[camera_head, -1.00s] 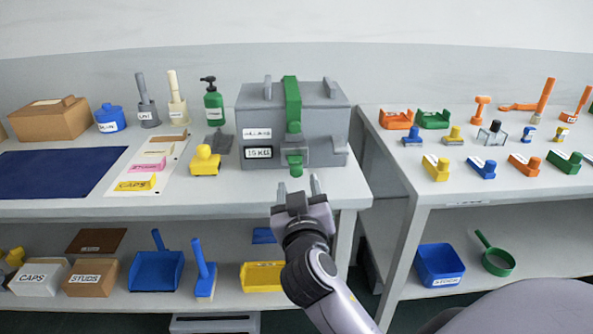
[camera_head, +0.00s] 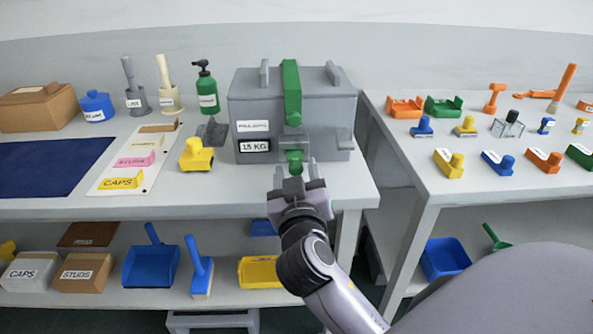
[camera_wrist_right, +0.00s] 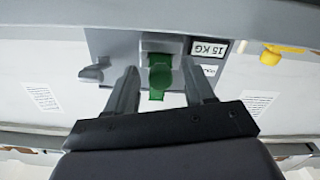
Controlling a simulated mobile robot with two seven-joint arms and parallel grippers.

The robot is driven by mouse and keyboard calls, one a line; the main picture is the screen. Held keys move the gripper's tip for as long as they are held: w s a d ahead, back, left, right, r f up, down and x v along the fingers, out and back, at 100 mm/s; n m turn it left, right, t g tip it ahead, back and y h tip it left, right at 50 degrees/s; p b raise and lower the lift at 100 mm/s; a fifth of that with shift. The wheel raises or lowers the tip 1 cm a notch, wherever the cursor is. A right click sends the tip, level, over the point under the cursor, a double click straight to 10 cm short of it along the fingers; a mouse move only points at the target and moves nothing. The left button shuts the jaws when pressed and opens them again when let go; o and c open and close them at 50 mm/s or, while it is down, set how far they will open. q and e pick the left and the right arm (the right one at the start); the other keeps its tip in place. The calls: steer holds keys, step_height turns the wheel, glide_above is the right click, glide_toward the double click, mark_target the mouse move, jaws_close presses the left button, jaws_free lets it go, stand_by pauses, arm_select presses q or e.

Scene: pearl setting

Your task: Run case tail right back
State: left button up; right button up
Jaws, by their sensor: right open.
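The grey case (camera_head: 325,110) stands on the left table, with a green strap (camera_head: 291,90) over its lid and front. The strap's green tail (camera_head: 295,157) hangs at the lower front, next to a "15 KG" label (camera_head: 254,145). My right gripper (camera_head: 294,172) is open in front of the case, its fingers reaching toward the green tail. In the right wrist view the green tail (camera_wrist_right: 159,78) shows between the two open fingers (camera_wrist_right: 162,92), and neither finger visibly closes on it. My left gripper is not in view.
A yellow-knobbed tool (camera_head: 196,156) and a dark grey piece (camera_head: 212,131) stand left of the case. A green bottle (camera_head: 206,92) is behind them. The right table (camera_head: 450,182) holds several coloured tools. A gap separates the tables.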

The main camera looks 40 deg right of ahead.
jaws_close()
steer(key=shift+x, duration=1)
steer(key=shift+r, duration=0.1)
steer(key=shift+c, duration=0.7)
jaws_free()
steer(key=shift+o, duration=0.7)
